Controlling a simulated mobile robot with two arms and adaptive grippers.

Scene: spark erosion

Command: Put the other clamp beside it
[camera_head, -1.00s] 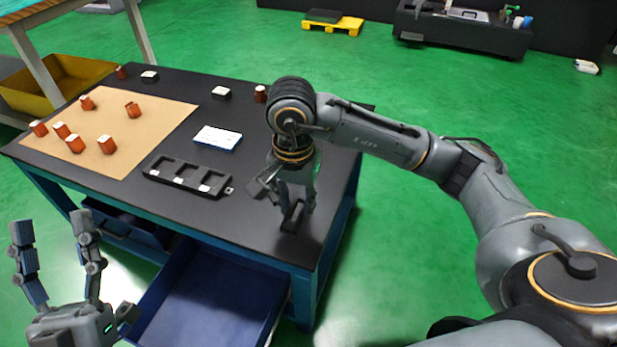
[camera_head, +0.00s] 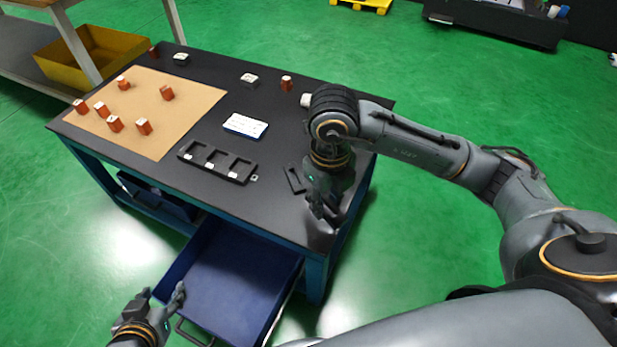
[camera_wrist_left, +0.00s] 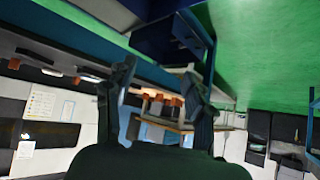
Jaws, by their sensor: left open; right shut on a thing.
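A flat dark piece (camera_head: 295,180), which looks like a clamp, lies on the black table top (camera_head: 278,205) just left of my right gripper. My right gripper (camera_head: 318,211) points down near the table's front right corner. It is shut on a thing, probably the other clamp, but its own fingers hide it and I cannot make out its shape. I cannot tell whether that thing touches the table. My left gripper (camera_head: 163,293) is open and empty, low in front of the table by the drawer. Its two spread fingers also show in the left wrist view (camera_wrist_left: 160,95).
A black tray (camera_head: 217,162) with compartments and a white-and-blue box (camera_head: 245,125) lie left of the right gripper. Several orange-brown blocks stand on a tan mat (camera_head: 160,100). An open, empty blue drawer (camera_head: 235,270) juts out in front.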

